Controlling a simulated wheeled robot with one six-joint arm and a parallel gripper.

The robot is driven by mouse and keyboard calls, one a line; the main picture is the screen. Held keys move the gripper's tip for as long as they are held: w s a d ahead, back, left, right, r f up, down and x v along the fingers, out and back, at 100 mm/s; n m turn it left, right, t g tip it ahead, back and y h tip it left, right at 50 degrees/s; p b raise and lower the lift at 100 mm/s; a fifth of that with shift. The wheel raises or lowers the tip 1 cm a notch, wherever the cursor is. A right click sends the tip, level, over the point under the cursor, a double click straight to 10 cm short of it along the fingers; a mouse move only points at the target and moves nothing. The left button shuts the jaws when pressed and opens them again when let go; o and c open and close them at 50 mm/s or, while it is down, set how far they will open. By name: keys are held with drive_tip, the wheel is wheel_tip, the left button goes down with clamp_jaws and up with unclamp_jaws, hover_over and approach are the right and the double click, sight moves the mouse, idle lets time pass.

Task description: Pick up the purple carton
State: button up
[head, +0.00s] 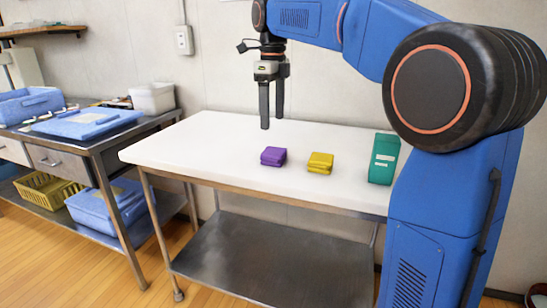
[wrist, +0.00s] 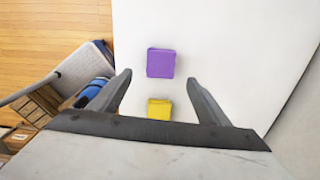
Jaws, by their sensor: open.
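The purple carton (head: 273,156) lies on the white tabletop, left of the yellow carton (head: 320,162). In the wrist view the purple carton (wrist: 160,63) is ahead of the fingertips, roughly centred between them. The yellow carton (wrist: 159,109) shows nearer the gripper base, partly cut off by it. My gripper (head: 272,123) is open and empty, pointing down above the table near the purple carton. Its two fingers also show in the wrist view (wrist: 159,76), spread wide apart. Nothing is between them in contact.
A green carton (head: 384,158) stands upright at the right of the white table (head: 215,130). The table's left part is clear. A separate bench (head: 95,140) at the left holds blue trays (head: 88,122) and a white tub (head: 152,97).

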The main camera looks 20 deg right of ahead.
sight(274, 151)
wheel_tip(274, 151, down, 12)
drive_tip(key=shift+s+d+f, duration=0.1)
drive_tip(key=shift+d, duration=0.05)
idle(0.5)
drive_tip(key=c, duration=1.1)
